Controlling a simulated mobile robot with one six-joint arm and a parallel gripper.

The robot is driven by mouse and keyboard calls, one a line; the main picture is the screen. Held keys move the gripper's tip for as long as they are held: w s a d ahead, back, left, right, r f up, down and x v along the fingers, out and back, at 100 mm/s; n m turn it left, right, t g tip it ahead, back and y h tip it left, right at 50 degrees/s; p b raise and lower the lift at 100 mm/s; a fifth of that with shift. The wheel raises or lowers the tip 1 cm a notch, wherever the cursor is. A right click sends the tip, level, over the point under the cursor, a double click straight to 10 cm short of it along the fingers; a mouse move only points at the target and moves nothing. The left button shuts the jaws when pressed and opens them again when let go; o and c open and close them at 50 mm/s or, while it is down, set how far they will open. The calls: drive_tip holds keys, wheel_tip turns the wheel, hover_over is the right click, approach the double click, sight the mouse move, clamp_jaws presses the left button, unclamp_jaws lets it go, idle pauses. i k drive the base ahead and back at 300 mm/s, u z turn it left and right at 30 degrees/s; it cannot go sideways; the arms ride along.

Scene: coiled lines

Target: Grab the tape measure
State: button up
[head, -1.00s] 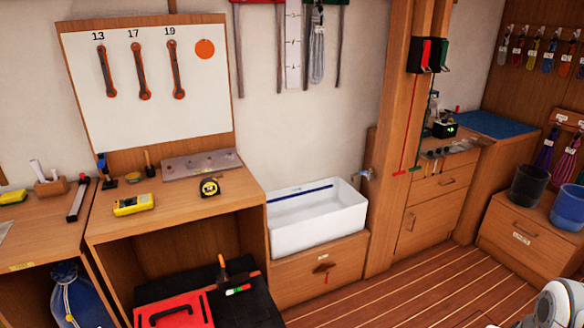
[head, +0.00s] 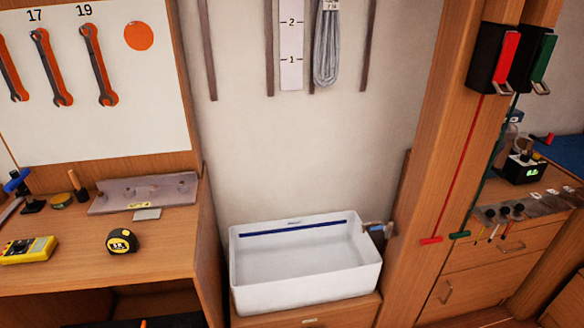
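The tape measure (head: 122,241) is black and yellow. It sits on the wooden workbench (head: 170,262) at the left of the head view, near the front part of the top, with nothing covering it. A small grey plate lies just behind it. My gripper is not in view.
A yellow multimeter (head: 28,250) lies left of the tape measure. A grey metal rack (head: 145,193) stands behind it. A white basin (head: 306,290) is right of the bench, lower down. A wooden post (head: 450,130) with red and green handles stands farther right.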

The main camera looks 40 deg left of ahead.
sight(122, 241)
drive_tip(key=i, duration=1.2)
drive_tip(key=u, duration=3.7)
drive_tip(key=i, duration=1)
drive_tip(key=z, duration=0.05)
